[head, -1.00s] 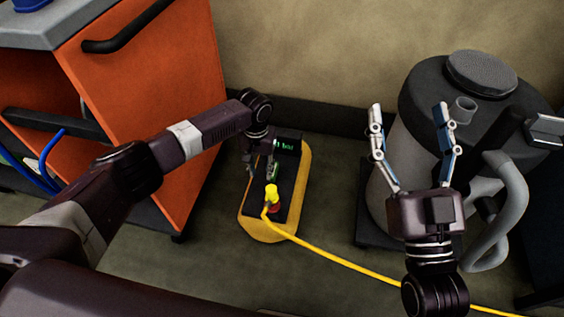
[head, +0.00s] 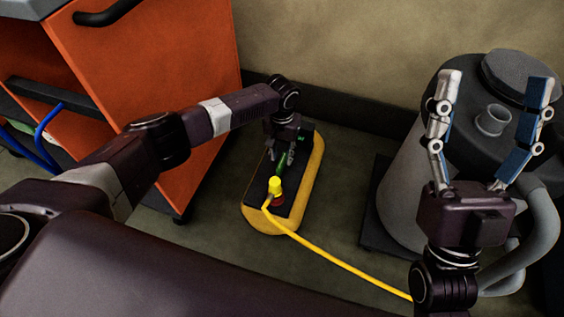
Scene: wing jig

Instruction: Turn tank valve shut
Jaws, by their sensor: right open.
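A yellow tank unit (head: 312,185) with a dark top lies on the floor in the middle. A yellow fitting (head: 275,185) with a red part below it stands at its near end. A small green piece (head: 284,161) shows on the top behind the fitting; I cannot tell for sure if it is the valve handle. My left gripper (head: 281,156) is over the tank's top, pointing down, with its fingers close around or beside the green piece. Whether they touch it is hidden. My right gripper (head: 493,130) is open and empty, raised in front of the grey drum.
A yellow hose (head: 345,267) runs from the fitting across the floor to the right. An orange cabinet (head: 160,90) stands at the left. A grey drum vacuum (head: 402,185) with a thick hose stands at the right.

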